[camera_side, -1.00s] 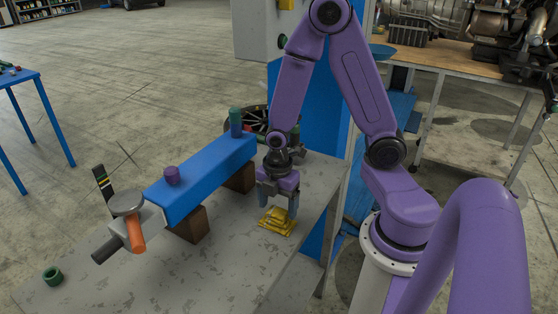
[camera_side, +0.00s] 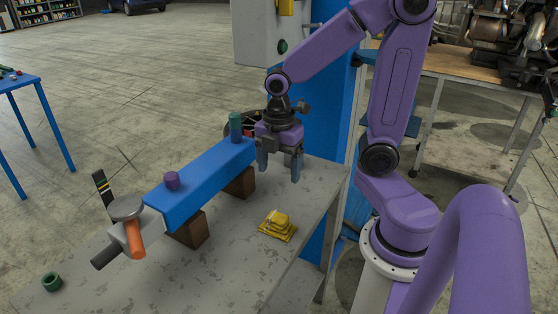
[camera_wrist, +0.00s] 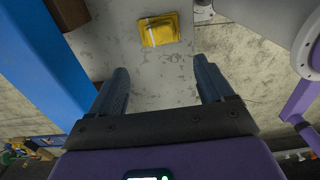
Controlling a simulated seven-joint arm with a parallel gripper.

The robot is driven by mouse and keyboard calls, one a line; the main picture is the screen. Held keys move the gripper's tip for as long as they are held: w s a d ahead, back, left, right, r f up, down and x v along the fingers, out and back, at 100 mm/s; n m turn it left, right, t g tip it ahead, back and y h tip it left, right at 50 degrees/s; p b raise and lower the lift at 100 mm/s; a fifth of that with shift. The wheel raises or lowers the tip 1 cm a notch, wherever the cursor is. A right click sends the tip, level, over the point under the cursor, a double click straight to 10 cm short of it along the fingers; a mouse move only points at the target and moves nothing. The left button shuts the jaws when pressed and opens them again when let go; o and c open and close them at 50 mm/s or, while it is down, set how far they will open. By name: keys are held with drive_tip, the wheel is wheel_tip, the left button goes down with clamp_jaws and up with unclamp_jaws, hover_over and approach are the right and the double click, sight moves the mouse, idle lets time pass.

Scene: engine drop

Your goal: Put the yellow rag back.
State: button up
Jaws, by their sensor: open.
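The yellow rag (camera_side: 277,225) lies folded in a small stack on the grey workbench (camera_side: 245,255), near its right edge. It also shows in the wrist view (camera_wrist: 159,29), at the top, beyond my fingertips. My gripper (camera_side: 280,174) is open and empty. It hangs above the bench, behind the rag in the side view and clear of it, close to the far end of the blue beam. In the wrist view my two fingers (camera_wrist: 162,82) are wide apart with only bare bench between them.
The blue beam (camera_side: 207,183) rests on brown blocks (camera_side: 189,229). A green ring (camera_side: 52,281) lies front left. The bench around the rag is clear.

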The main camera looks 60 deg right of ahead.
drive_tip(key=s+a+r+m, duration=0.1)
drive_tip(key=s+a+m, duration=0.4)
drive_tip(key=s, duration=0.8)
drive_tip(key=shift+s+a+r, duration=0.2)
drive_tip(key=shift+a+r, duration=0.05)
drive_tip(key=shift+a, duration=1)
